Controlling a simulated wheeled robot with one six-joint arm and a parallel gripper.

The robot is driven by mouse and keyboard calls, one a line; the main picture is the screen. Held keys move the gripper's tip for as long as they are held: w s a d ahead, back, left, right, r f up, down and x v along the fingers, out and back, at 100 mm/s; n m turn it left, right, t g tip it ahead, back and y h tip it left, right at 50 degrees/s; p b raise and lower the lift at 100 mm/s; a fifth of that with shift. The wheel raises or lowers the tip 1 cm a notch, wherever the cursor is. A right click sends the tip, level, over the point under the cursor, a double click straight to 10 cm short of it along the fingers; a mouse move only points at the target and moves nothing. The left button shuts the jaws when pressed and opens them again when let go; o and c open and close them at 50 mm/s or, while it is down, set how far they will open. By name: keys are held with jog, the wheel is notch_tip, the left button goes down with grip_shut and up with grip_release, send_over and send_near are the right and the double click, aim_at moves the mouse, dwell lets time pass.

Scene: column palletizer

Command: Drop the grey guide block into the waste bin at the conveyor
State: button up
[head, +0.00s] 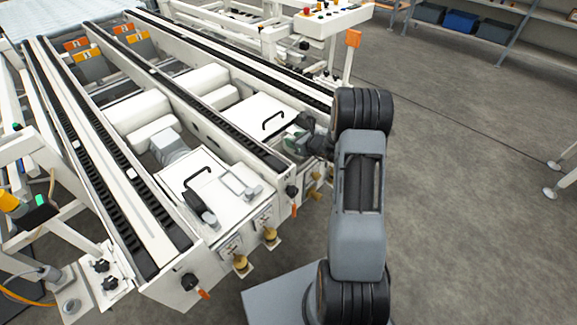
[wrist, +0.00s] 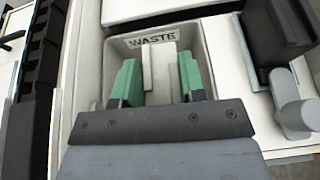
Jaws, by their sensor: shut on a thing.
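In the wrist view, my gripper (wrist: 160,82) has its two green fingers closed on the pale grey guide block (wrist: 162,75), which stands upright between them. The block is over the opening of the waste bin (wrist: 118,46), a light box with the word WASTE on its far inner wall. The bin's walls show around the fingers. I cannot tell how deep the block sits or whether it touches the bin. In the head view, my gripper (head: 292,142) is low at the right side of the conveyor; the block and the bin cannot be made out there.
The conveyor (head: 232,132) has raised rails and white covers with black handles (head: 273,121). In the wrist view, a dark rail (wrist: 38,75) runs left of the bin, and a black handle (wrist: 275,35) with a grey post stands close on its right. Open floor lies right.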

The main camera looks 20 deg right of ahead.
jog(key=shift+f, duration=0.15)
jog(key=o, duration=1)
jog(key=shift+o, duration=0.2)
jog(key=p+v, duration=0.3)
jog(key=v, duration=1)
jog(key=shift+s+d, duration=0.2)
jog(key=shift+s, duration=0.1)
